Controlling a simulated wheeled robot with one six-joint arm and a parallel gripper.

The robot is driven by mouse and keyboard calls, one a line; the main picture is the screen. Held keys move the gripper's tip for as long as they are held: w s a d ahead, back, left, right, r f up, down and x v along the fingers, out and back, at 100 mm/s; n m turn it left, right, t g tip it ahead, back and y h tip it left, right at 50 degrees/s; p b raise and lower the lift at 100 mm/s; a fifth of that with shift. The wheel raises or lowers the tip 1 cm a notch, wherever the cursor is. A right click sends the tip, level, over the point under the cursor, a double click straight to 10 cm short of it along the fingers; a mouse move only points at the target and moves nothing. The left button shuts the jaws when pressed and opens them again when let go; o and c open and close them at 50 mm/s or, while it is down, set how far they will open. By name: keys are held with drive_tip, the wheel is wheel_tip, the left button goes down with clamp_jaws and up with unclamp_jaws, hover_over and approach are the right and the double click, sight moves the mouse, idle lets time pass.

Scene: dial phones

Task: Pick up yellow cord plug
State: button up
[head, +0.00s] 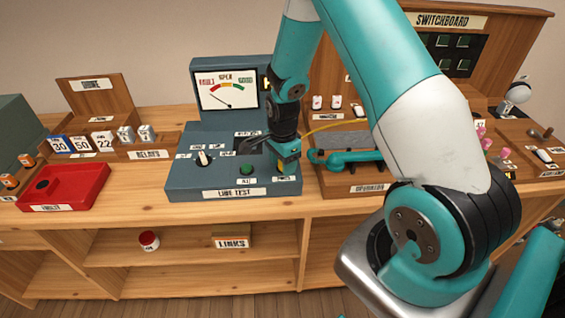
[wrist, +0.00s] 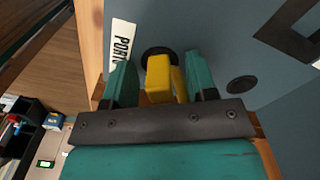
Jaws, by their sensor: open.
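The yellow cord plug (wrist: 159,80) sits at a round black port on the blue-grey panel of the line test box, beside the label "PORT". My gripper (wrist: 160,82) is open, with one teal finger on each side of the plug. A gap shows between the left finger and the plug; the right finger is close to the yellow part, and I cannot tell if it touches. In the head view, my gripper (head: 287,155) is at the right front of the line test box (head: 215,182), and a bit of yellow (head: 281,168) shows just below it.
A yellow cord (head: 322,126) runs right behind my gripper. A teal handset (head: 345,158) lies on the wooden stand to the right. A green button (head: 246,169) and a knob (head: 203,158) are on the box. A red tray (head: 88,181) stands at the left.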

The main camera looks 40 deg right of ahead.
drive_tip(key=c, duration=0.9)
drive_tip(key=shift+r, duration=0.1)
wheel_tip(320, 180, up, 20)
drive_tip(key=shift+f+b, duration=0.1)
drive_tip(key=shift+b, duration=0.7)
